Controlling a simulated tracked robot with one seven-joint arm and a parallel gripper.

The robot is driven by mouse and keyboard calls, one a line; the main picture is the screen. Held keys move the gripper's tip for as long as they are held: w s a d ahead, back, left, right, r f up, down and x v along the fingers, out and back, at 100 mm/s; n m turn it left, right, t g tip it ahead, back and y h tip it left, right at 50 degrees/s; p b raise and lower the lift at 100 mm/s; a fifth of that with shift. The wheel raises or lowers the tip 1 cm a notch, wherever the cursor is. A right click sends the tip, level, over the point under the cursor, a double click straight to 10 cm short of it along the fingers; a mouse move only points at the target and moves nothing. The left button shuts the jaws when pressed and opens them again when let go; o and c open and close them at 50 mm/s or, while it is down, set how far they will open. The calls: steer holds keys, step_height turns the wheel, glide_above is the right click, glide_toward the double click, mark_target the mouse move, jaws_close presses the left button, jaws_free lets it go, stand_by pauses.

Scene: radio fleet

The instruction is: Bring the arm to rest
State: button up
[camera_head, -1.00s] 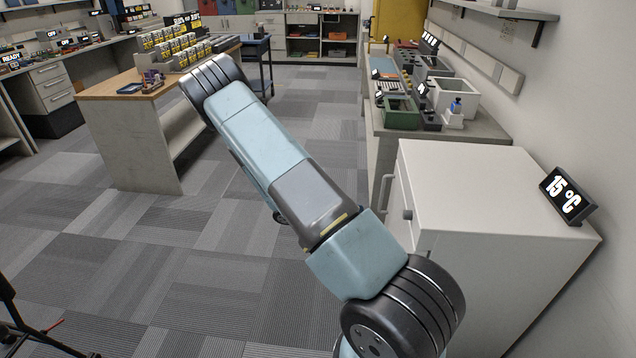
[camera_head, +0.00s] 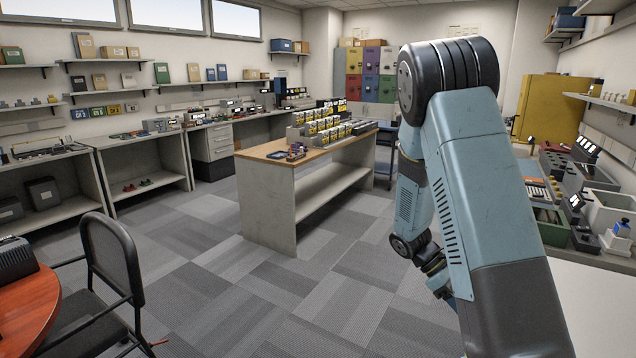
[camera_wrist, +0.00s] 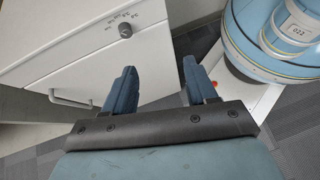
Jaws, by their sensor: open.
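My arm rises at the right of the head view, with its elbow high and the forearm hanging down behind the upper arm. My gripper (camera_wrist: 158,76) shows in the wrist view with its two blue fingers apart and nothing between them. In the head view its end (camera_head: 440,284) is low and partly hidden by my upper arm. In the wrist view the fingers point toward a white cabinet (camera_wrist: 75,65) with a knob (camera_wrist: 125,30) and a bar handle (camera_wrist: 72,100). No contact with the cabinet is visible.
A wood-topped workbench (camera_head: 268,205) holding boxes stands mid-room. A black chair (camera_head: 110,255) and a red round table (camera_head: 35,305) are at left. A counter with bins (camera_head: 605,210) runs along the right. The carpet (camera_head: 240,290) between is clear.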

steer(key=s+a+r+m+t+y, duration=0.2)
steer(key=s+a+r+m+t, duration=0.1)
steer(key=r, duration=0.6)
steer(key=s+a+r+m+t+y, duration=0.3)
steer(key=s+a+r+t, duration=0.2)
steer(key=s+r, duration=0.2)
steer(key=s+a+r+m+t+y, duration=0.2)
steer(key=s+a+r+t+y, duration=0.1)
steer(key=r, duration=0.8)
steer(key=shift+s+a+m+t, duration=0.4)
steer(key=shift+s+a+t, duration=0.5)
steer(key=shift+s, duration=0.7)
steer(key=shift+d, duration=0.15)
